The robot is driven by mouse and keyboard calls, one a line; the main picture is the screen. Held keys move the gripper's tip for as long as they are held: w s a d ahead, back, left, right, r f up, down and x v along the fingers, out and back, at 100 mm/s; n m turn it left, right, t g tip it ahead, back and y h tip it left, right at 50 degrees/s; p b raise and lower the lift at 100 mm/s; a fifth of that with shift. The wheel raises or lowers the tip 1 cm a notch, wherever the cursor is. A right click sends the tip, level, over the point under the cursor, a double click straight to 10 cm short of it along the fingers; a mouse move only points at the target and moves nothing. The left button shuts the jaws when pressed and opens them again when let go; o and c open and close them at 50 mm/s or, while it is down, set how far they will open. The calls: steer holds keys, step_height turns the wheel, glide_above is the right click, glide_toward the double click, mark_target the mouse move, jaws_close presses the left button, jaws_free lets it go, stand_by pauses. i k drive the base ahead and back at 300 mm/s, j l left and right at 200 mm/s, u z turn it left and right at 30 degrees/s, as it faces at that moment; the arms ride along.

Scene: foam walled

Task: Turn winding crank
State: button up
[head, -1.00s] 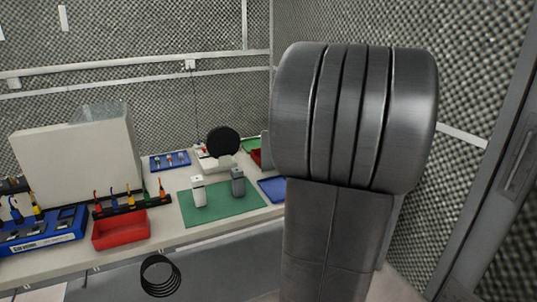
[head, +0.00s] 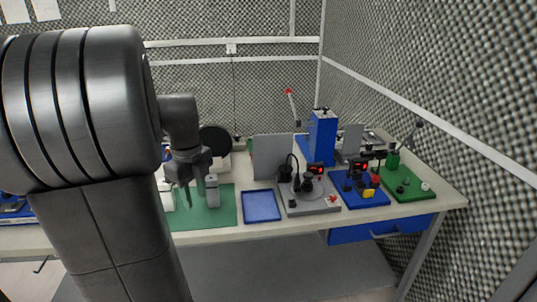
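A green-based device (head: 405,188) stands at the right end of the bench, with a dark crank-like handle (head: 417,127) raised at its back. A blue upright machine (head: 322,137) behind the bench's middle carries a lever with a red knob (head: 289,92). I cannot tell for certain which of these is the winding crank. My gripper (head: 180,190) points down over the green mat, beside a grey bottle-like item (head: 212,191), well left of both. Its fingers look apart, with nothing seen between them. My arm hides the left of the bench.
A blue tray (head: 262,219), a grey-based station (head: 307,208) and a blue-based station (head: 357,203) line the bench front between my gripper and the green device. A grey upright panel (head: 272,157) stands behind the tray. The foam wall is close on the right.

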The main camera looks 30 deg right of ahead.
mark_target(310, 190)
steer(key=l+u, duration=0.25)
steer(key=l, duration=1.1)
steer(key=l+u, duration=0.25)
steer(key=l, duration=1.15)
